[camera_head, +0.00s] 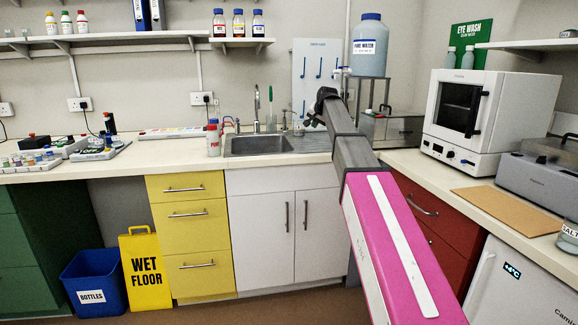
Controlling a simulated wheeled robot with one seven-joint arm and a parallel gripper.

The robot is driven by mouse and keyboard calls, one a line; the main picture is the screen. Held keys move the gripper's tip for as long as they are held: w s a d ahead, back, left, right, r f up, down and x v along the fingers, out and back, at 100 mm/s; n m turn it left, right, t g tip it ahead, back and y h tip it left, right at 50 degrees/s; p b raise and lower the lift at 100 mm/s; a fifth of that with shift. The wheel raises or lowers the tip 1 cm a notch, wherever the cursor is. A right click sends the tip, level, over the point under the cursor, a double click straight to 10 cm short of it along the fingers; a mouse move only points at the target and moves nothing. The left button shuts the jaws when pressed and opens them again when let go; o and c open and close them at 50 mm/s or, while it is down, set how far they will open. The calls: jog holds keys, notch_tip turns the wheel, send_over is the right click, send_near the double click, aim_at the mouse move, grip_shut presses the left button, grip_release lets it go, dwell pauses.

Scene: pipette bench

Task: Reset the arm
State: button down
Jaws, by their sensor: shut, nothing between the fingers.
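My arm, with a pink and white link and dark grey joints, reaches up from the lower right toward the corner of the bench. My gripper (316,111) is small and dark at the arm's far end, in front of the wall right of the sink. It is shut and appears empty, held above the bench level. Its fingertips are too small to make out clearly.
A sink (258,145) is set in the pale bench. A pure water tank (370,46) stands on a metal stand behind my arm. A white oven (483,112) is at right. A blue bin (90,283) and yellow wet floor sign (146,270) stand on the floor at left.

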jog(key=s+d+f+n+g+h, duration=0.1)
jog(key=s+d+f+g, duration=0.1)
jog(key=s+f, duration=0.95)
jog(key=s+d+f+n+g, duration=0.1)
jog(key=s+f, duration=0.7)
jog(key=f, duration=0.6)
jog(key=s+d+f+n+g+h, duration=0.1)
jog(key=s+d+f+g, duration=0.1)
jog(key=s+f, duration=0.9)
jog(key=s+d+f+n+g, duration=0.2)
jog(key=s+f, duration=0.9)
jog(key=s, duration=0.4)
jog(key=shift+s+f+g, duration=0.2)
jog(key=shift+f+g, duration=0.05)
jog(key=shift+g, duration=0.15)
